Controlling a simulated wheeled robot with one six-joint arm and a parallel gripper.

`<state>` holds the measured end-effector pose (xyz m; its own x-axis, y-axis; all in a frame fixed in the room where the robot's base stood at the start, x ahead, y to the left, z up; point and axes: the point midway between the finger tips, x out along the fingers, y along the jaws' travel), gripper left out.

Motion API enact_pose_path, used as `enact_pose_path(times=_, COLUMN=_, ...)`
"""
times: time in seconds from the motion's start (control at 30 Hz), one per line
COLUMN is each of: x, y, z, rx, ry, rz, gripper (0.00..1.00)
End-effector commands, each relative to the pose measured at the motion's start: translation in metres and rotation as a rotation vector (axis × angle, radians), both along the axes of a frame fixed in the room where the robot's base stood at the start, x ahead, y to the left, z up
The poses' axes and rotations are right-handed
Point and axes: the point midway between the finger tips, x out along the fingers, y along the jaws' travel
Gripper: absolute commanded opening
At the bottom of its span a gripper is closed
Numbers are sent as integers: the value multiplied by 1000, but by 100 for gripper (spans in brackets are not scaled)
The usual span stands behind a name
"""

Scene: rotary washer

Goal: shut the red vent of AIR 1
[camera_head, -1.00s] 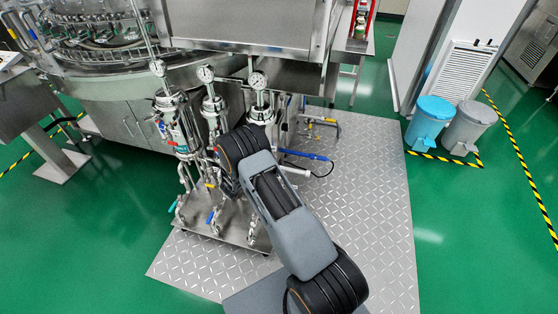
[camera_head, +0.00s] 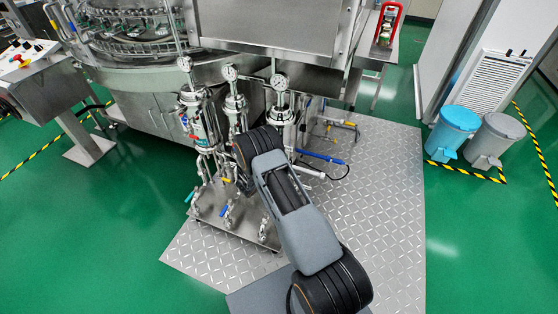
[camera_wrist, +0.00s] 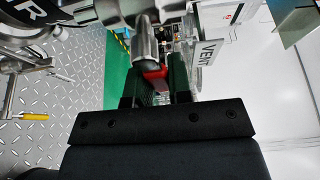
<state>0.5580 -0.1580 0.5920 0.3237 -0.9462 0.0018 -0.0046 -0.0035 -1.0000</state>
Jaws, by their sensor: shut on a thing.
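The red vent handle (camera_wrist: 156,75) shows in the wrist view at the end of a metal valve body (camera_wrist: 145,42). My gripper (camera_wrist: 155,83) is shut on the red handle, with a dark finger on each side of it. A white VENT tag (camera_wrist: 209,52) hangs just right of the fingers. A dark label ending in R (camera_wrist: 36,16) is at the upper left; the rest of its text is cut off. In the head view, my arm hides the gripper and the red vent among the upright steel housings (camera_head: 236,110) with gauges.
A yellow handle (camera_wrist: 32,116) is at the left in the wrist view. Blue-handled valves (camera_head: 225,211) sit low on the skid. The steel washer (camera_head: 130,95) stands behind.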

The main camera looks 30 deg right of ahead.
Motion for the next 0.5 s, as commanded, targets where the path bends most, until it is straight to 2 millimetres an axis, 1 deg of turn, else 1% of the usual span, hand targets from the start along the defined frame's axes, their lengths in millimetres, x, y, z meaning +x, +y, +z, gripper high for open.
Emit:
enact_pose_path(times=0.43, x=1, y=-1, z=0, rx=-9, ry=11, rz=3, gripper=0)
enact_pose_path(times=0.47, x=1, y=-1, z=0, rx=-9, ry=11, rz=3, gripper=22)
enact_pose_path(times=0.5, x=1, y=-1, z=1, rx=-9, ry=10, rz=2, gripper=26)
